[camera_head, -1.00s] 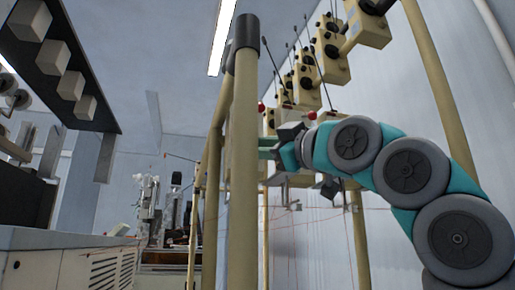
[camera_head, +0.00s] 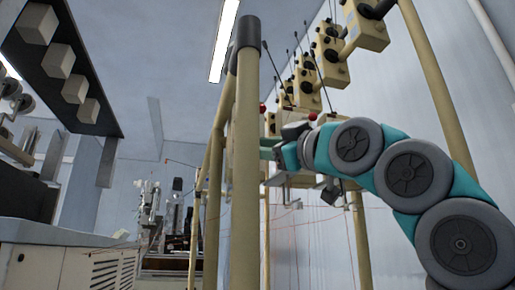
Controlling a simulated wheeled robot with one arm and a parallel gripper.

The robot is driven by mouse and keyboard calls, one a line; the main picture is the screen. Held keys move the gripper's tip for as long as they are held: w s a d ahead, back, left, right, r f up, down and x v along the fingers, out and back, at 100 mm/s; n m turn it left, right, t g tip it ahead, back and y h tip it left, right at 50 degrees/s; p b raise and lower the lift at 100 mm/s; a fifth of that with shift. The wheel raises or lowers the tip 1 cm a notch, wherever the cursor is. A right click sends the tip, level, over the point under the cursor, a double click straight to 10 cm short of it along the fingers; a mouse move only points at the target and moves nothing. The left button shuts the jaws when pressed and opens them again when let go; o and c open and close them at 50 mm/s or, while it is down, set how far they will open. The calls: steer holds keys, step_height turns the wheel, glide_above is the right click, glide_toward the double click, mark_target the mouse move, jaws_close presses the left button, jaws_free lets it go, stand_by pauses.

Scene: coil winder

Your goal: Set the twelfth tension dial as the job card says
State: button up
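A row of cream tension units (camera_head: 331,55) with black dials runs along the upper rail of the cream tube frame and recedes from the upper right. I cannot tell which unit is the twelfth, and no job card is readable here. My gripper (camera_head: 268,148) is at the far end of my teal and grey arm, among the far units and below the rail. The cream post in front and my own wrist partly hide it. Its fingers are too small and too covered to show their opening or any contact with a dial.
A thick cream post (camera_head: 244,170) with a black cap stands in front, left of my arm. A cream and grey cabinet (camera_head: 65,262) fills the lower left. A dark panel with pale blocks (camera_head: 60,59) hangs upper left. Thin orange wires hang below the rail.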

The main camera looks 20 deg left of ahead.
steer(key=b+v, duration=0.1)
steer(key=v, duration=0.6)
steer(key=shift+a, duration=0.15)
stand_by(0.3)
